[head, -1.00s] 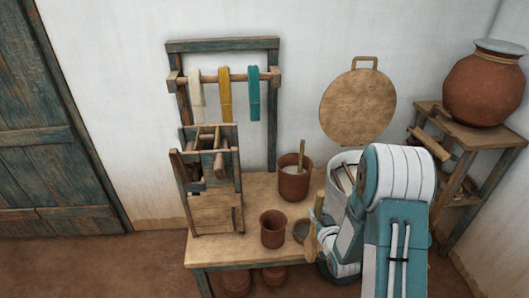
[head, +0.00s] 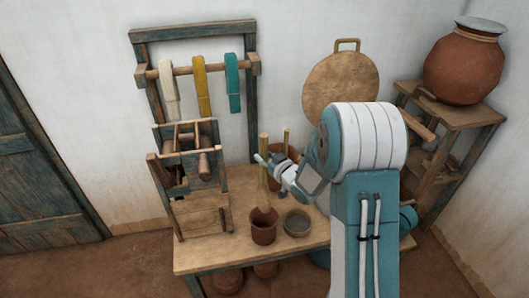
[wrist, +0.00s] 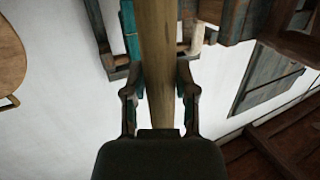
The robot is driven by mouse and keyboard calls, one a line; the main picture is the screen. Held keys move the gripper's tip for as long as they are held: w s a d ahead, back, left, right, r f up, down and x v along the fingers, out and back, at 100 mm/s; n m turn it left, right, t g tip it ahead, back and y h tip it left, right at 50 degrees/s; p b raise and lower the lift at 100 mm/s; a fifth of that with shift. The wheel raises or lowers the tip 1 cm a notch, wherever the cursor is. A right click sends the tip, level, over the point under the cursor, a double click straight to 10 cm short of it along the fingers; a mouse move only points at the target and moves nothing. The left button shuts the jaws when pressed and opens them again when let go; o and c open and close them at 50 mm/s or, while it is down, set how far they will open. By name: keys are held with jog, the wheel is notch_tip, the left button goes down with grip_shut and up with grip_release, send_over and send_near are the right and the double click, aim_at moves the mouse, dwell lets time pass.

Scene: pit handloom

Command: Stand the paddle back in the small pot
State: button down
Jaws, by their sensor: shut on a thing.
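The wooden paddle (head: 264,190) stands about upright in my gripper (head: 268,166), with its handle up and its broader end down. My gripper is shut on the handle, well above the table. The small brown pot (head: 264,231) stands upright near the table's front edge, directly below. The paddle's lower end overlaps the pot's mouth in the head view; I cannot tell how far inside it is. In the wrist view the handle (wrist: 158,70) runs between both fingers, and the pot is out of sight.
A grey bowl (head: 297,224) sits just right of the small pot. A larger pot (head: 291,151) with a stick stands behind my gripper, partly hidden. A wooden frame device (head: 200,215) stands at the table's left. Yarn hanks (head: 202,85) hang behind.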

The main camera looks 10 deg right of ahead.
aim_at(268, 196)
jog(key=shift+a+f, duration=0.25)
jog(key=shift+f, duration=0.7)
jog(key=shift+d+f, duration=0.2)
jog(key=shift+f, duration=7.1)
jog(key=shift+c, duration=1.7)
grip_release()
jog(key=shift+s, duration=0.1)
jog(key=v, duration=1.1)
jog(key=shift+s, duration=0.35)
